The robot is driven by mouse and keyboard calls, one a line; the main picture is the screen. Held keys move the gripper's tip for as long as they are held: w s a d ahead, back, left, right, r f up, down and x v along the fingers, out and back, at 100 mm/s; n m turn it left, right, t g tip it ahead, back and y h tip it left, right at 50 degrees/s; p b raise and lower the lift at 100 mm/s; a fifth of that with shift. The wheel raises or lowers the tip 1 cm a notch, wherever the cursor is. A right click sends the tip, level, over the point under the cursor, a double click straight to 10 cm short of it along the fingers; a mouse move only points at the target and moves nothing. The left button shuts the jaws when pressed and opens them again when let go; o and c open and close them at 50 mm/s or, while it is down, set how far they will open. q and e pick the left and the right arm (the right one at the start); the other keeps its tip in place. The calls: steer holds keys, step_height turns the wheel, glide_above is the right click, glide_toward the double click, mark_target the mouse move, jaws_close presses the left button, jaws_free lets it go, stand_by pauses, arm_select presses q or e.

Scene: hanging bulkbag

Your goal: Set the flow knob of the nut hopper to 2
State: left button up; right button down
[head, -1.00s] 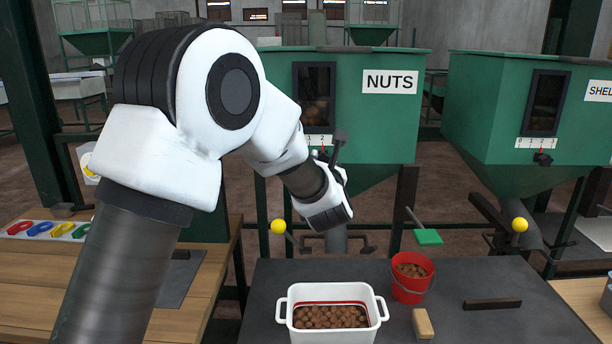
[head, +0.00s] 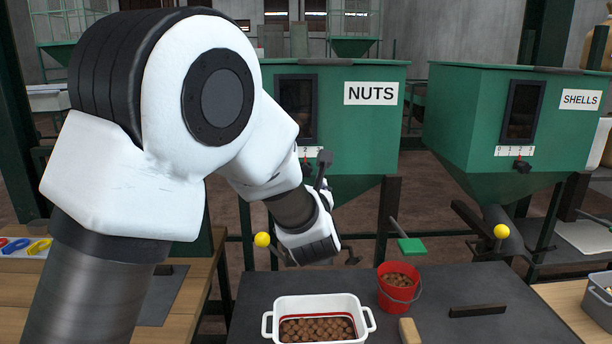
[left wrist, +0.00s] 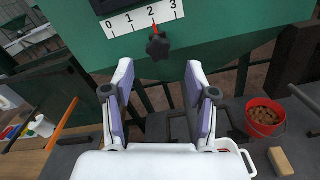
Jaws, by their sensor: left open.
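The nut hopper (head: 371,130) is a green bin with a NUTS label. Its dark flow knob (left wrist: 158,45) shows in the left wrist view, under a white scale (left wrist: 140,18) marked 0 to 3. The knob's red pointer (left wrist: 154,28) stands just below the 2. My left gripper (left wrist: 160,68) is open and empty, its two fingers apart below the knob and not around it. In the head view my left gripper (head: 322,180) is in front of the hopper's lower part, where my arm hides part of the scale. My right gripper is not in view.
The shells hopper (head: 490,110) with its own scale stands to the right. A white tub (head: 277,325) of nuts and a red bucket (head: 386,298) stand on the dark table. A yellow-ended lever (head: 262,240) is close beside my left gripper.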

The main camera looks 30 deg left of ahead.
arm_select(q)
steer(key=v, duration=0.6)
steer(key=shift+s+d, duration=0.15)
steer(key=shift+s, duration=0.05)
steer(key=s+a+f+m+g+h, duration=0.1)
steer(key=s+f+m+g, duration=0.15)
steer(key=f, duration=1.25)
steer(key=s+a+f+m+g+h, duration=0.1)
steer(key=s+f+g+h, duration=0.15)
steer(key=f, duration=1.25)
steer(key=s+f+m+g, duration=0.45)
steer(key=s+f, duration=0.35)
steer(key=f, duration=0.4)
steer(key=s+d+f+m+g+h, duration=0.3)
steer(key=s+f+m, duration=0.2)
steer(key=s+m, duration=0.5)
steer(key=s+d+f+m+g+h, duration=0.3)
steer(key=s+m, duration=0.6)
steer(key=m, duration=1.1)
steer(key=shift+s+d+f, duration=0.4)
steer(key=shift+d+f, duration=0.05)
steer(key=shift+f, duration=0.45)
